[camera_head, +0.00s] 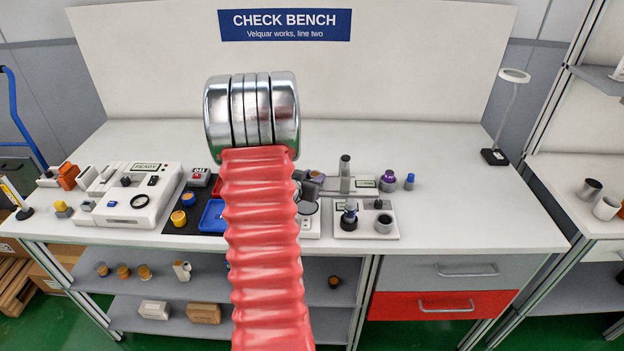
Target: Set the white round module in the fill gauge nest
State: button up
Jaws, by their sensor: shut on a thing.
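My own arm, with red ribbed bellows and a chrome joint, rises through the middle of the view and covers part of the bench. My gripper is hidden behind it, apart from small dark parts at its right edge that I cannot make out. I see no white round module. I cannot tell which of these is the fill gauge nest.
A white READY unit (112,215) with a black ring stands at the left. Beside my arm is a blue tray (212,217). Purple (388,181) and blue (409,181) pieces stand right of the post.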

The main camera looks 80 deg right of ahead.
jog(key=shift+f, duration=0.45)
jog(key=shift+a+f, duration=0.1)
jog(key=shift+f, duration=0.05)
jog(key=o, duration=0.8)
jog(key=shift+a+f, duration=0.1)
jog(key=shift+f, duration=0.1)
jog(key=shift+c, duration=0.2)
jog(key=shift+r, duration=0.5)
jog(key=v, duration=1.2)
jog(key=shift+r, duration=0.25)
